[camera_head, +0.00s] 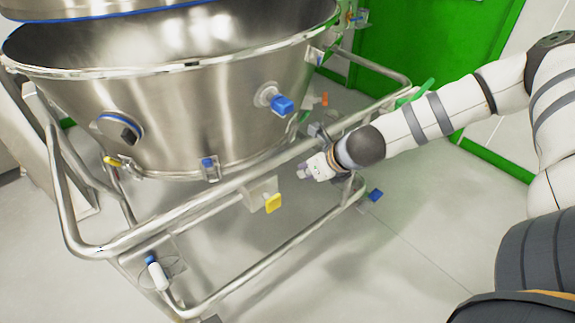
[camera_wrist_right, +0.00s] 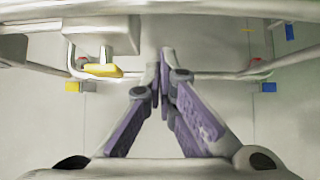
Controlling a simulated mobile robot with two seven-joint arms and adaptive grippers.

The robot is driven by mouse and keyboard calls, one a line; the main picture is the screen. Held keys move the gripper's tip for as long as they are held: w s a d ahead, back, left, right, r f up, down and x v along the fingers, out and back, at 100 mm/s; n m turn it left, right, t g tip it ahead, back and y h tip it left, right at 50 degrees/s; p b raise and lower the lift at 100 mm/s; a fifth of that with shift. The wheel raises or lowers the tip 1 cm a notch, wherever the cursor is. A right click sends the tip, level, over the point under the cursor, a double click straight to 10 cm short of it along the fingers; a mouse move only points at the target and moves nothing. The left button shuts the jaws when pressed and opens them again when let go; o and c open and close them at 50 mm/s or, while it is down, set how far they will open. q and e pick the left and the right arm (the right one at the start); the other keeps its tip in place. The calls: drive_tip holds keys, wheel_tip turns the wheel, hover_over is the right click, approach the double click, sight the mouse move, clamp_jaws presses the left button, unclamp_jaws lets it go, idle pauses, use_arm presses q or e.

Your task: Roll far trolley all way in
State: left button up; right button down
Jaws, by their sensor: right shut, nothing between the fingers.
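The trolley is a tubular steel frame (camera_head: 180,212) carrying a large open steel bowl (camera_head: 190,110). It fills the left and middle of the head view. My right gripper (camera_head: 305,172) is at the front top rail, near its right part; its fingers are shut and empty. In the right wrist view the closed fingertips (camera_wrist_right: 164,58) point toward the frame's rails, and I cannot tell whether they touch. A yellow pedal (camera_head: 273,203) hangs under the rail left of the gripper; it also shows in the wrist view (camera_wrist_right: 103,71). My left gripper is out of view.
A green door (camera_head: 430,45) stands behind at the right. A caster with a blue tab (camera_head: 375,195) is at the frame's lower right, and a white caster (camera_head: 158,276) at its lower left. The pale floor (camera_head: 390,270) in front of the trolley is clear.

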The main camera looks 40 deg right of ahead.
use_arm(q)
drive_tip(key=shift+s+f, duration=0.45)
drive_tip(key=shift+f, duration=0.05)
use_arm(e)
drive_tip(key=shift+w+a+f, duration=0.1)
drive_tip(key=shift+w+f, duration=0.1)
drive_tip(key=shift+w, duration=0.9)
drive_tip(key=shift+w+f, duration=0.2)
drive_tip(key=shift+w, duration=0.9)
